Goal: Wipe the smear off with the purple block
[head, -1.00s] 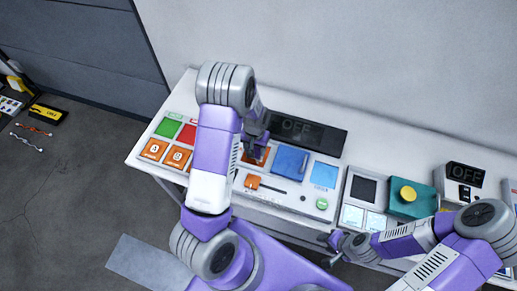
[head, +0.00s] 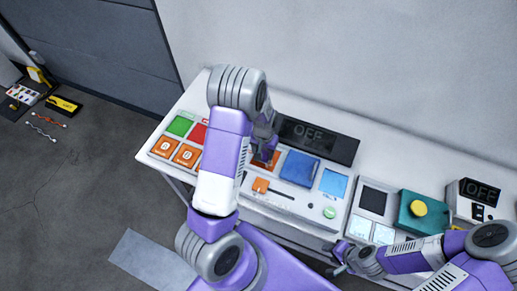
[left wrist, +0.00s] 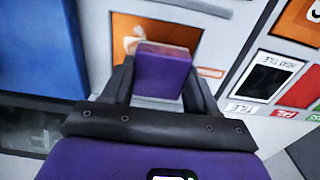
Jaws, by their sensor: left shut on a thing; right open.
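The purple block (left wrist: 162,72) is held between the fingers of my left gripper (left wrist: 155,85) in the left wrist view. It is over an orange tile (left wrist: 128,28) on the console; I cannot tell whether it touches the tile. A pale mark (left wrist: 134,38) shows on the orange beside the block, possibly the smear; the block hides part of the tile. In the head view my left gripper (head: 267,146) is over the orange tile (head: 259,164), left of a blue tile. My right gripper (head: 340,257) is open and empty at the console's front edge.
A blue tile (head: 299,168) lies just right of the orange one. A black OFF display (head: 318,139) stands behind. Green (head: 180,125) and red tiles are on the left. A teal box with a yellow button (head: 419,208) is on the right.

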